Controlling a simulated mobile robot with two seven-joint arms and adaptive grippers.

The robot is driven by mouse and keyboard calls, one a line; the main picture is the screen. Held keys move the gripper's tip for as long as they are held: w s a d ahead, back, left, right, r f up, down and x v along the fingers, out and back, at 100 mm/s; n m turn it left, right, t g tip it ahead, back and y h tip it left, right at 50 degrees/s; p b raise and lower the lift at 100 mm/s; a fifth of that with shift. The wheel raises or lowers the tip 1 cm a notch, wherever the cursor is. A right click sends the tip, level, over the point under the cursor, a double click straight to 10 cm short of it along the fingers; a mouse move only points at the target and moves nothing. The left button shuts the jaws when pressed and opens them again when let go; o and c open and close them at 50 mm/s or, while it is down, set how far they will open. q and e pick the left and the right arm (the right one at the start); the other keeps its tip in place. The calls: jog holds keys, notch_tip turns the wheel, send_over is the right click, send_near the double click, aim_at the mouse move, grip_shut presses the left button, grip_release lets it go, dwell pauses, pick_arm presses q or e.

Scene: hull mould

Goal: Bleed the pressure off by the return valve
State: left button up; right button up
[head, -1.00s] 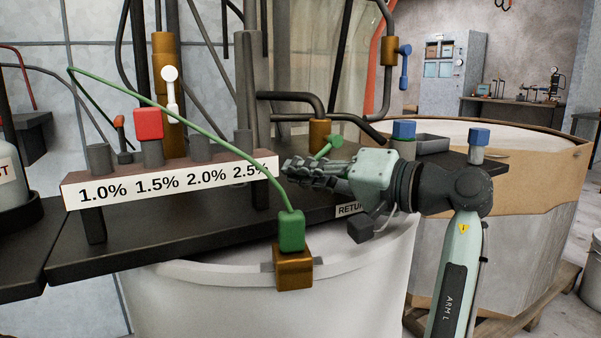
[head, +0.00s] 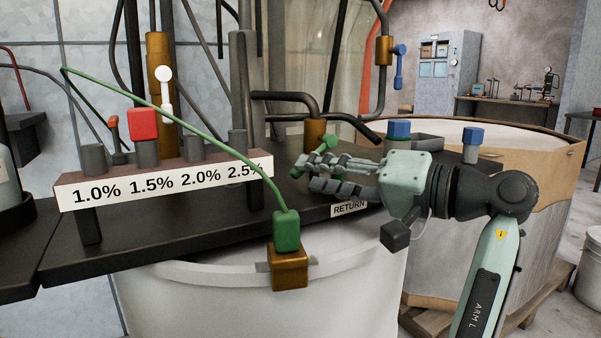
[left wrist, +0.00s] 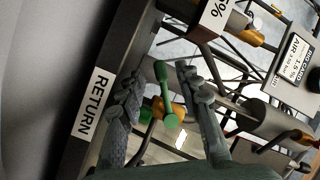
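The return valve's green handle (head: 322,146) is behind my left gripper's fingers in the head view. It sits by a brass body (head: 314,130) at the table's edge, above the RETURN label (head: 349,208). In the left wrist view the green lever (left wrist: 164,88) shows between the two fingers, with the brass body (left wrist: 178,108) beside it. My left gripper (head: 318,172) is open, its fingers apart, pointing left in the head view. I cannot tell whether a finger touches the handle. The label also shows in the left wrist view (left wrist: 92,104). My right gripper is out of view.
A percent-labelled rack (head: 165,187) with a red-capped plug (head: 143,123) stands at left. A green hose runs to a green connector (head: 286,232) on a brass block at the white tub's rim (head: 190,277). Blue-topped fittings (head: 473,137) stand right, behind my arm. Pipes rise behind the valve.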

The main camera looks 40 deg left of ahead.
pick_arm(q)
jog(key=d, duration=0.7)
jog(key=shift+w+d+r, duration=0.1)
jog(key=shift+d+r, duration=0.15)
jog(key=shift+r, duration=0.05)
